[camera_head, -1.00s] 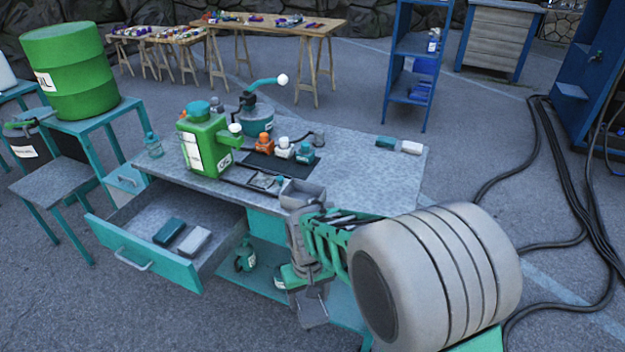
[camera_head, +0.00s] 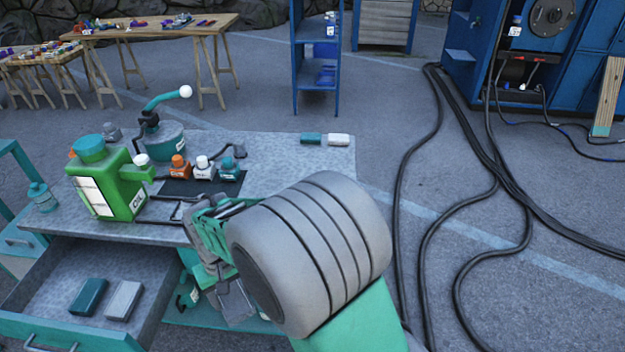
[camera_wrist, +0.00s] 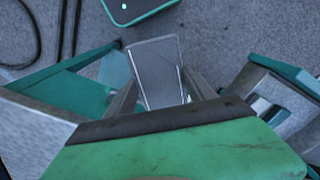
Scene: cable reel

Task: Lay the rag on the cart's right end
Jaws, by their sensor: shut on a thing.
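The cart (camera_head: 322,162) has a grey worktop, and the right end of that top is mostly bare. My gripper (camera_head: 232,302) hangs in front of the cart's front edge, partly hidden behind my own arm in the head view. In the wrist view, my gripper (camera_wrist: 160,92) is shut on a grey, flat, roughly rectangular thing, which I take to be the rag (camera_wrist: 158,72). In the head view I cannot clearly tell the rag from the grey gripper parts.
A green oil can (camera_head: 108,185) and small bottles (camera_head: 203,168) stand further left. The open drawer (camera_head: 60,275) juts out at front left. Black cables (camera_head: 440,150) cross the floor at right.

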